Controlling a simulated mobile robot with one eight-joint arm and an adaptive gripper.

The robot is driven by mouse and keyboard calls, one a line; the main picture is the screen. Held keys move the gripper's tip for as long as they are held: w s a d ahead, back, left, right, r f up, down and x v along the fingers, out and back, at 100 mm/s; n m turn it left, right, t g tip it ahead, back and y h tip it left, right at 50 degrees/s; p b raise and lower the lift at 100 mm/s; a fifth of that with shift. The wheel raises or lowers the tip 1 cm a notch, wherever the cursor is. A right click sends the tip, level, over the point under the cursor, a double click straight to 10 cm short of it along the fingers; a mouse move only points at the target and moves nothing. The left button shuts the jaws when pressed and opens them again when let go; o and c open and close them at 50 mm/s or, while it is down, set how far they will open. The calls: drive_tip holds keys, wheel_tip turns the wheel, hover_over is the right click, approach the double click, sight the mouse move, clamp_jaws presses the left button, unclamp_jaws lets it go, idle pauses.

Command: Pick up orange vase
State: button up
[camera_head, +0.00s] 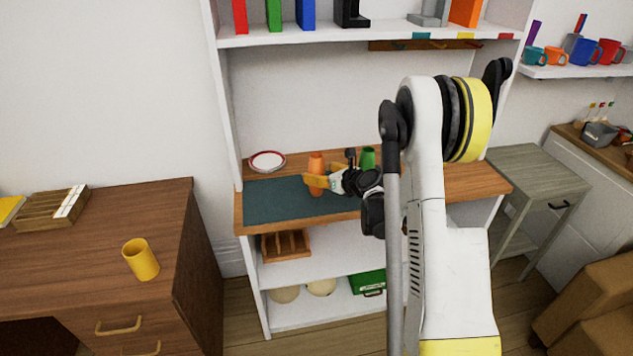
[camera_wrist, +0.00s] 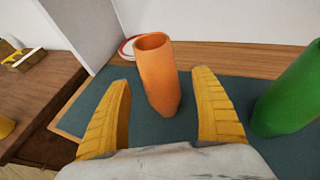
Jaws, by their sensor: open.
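The orange vase (camera_head: 316,164) stands upright on the dark teal mat (camera_head: 270,198) on the wooden shelf top. In the wrist view the orange vase (camera_wrist: 158,75) rises between and slightly beyond the two yellow fingers of my gripper (camera_wrist: 163,112). The fingers are apart, with the vase's lower part in the gap, and I see no clear contact on either side. In the head view my gripper (camera_head: 316,181) overlaps the vase's lower half and partly hides it.
A green vase (camera_wrist: 292,95) stands close right of my gripper; it also shows in the head view (camera_head: 368,158). A red-rimmed white plate (camera_head: 267,161) lies at the back left. A white side panel (camera_head: 226,130) bounds the shelf's left. The mat's left part is clear.

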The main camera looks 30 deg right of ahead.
drive_tip(key=x, duration=0.3)
drive_tip(key=shift+b, duration=0.3)
drive_tip(key=shift+s, duration=0.1)
drive_tip(key=c, duration=1.5)
drive_tip(key=shift+r, duration=0.1)
